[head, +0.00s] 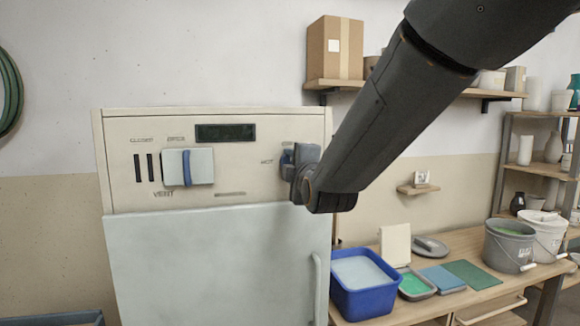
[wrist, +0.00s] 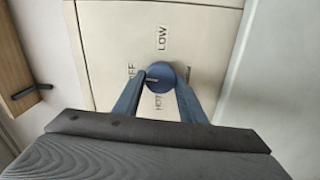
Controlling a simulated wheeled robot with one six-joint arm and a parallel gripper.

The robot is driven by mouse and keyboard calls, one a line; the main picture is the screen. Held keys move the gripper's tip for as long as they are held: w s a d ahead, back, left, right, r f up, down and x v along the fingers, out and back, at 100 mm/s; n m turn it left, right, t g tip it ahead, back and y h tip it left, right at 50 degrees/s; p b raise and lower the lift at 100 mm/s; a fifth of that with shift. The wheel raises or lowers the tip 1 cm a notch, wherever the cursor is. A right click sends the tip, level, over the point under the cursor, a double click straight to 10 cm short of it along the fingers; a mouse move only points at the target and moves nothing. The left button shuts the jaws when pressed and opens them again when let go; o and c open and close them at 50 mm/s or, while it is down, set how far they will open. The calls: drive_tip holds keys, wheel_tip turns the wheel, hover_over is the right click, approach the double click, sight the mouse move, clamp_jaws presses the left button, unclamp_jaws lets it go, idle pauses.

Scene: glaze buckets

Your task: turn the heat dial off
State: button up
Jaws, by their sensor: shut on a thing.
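The heat dial (wrist: 168,71) is a round blue knob on the cream front panel of the kiln (head: 115,170). In the wrist view the labels LOW (wrist: 162,38) and HOT (wrist: 158,101) show around it, with a partly covered label ending in FF at its left. A short pale mark on the dial points left in that view, though a finger partly hides it. My gripper (wrist: 159,82) is shut on the dial, with one blue finger at each side. In the head view my gripper (head: 300,165) is at the panel's right end and hides the dial.
A vent slider with a blue handle (head: 187,168) and a dark display (head: 225,132) are left of my gripper. A blue tub (head: 362,297), trays and buckets stand on the wooden bench at right. A shelf with a cardboard box (head: 335,47) hangs above.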

drive_tip(key=shift+n, duration=0.6)
drive_tip(key=o, duration=1)
drive_tip(key=shift+s, duration=0.1)
drive_tip(key=b+v, duration=0.1)
drive_tip(key=v, duration=0.6)
drive_tip(key=shift+s+d+b, duration=0.1)
drive_tip(key=shift+s+b, duration=0.2)
drive_tip(key=shift+b, duration=0.1)
drive_tip(key=shift+f, duration=0.1)
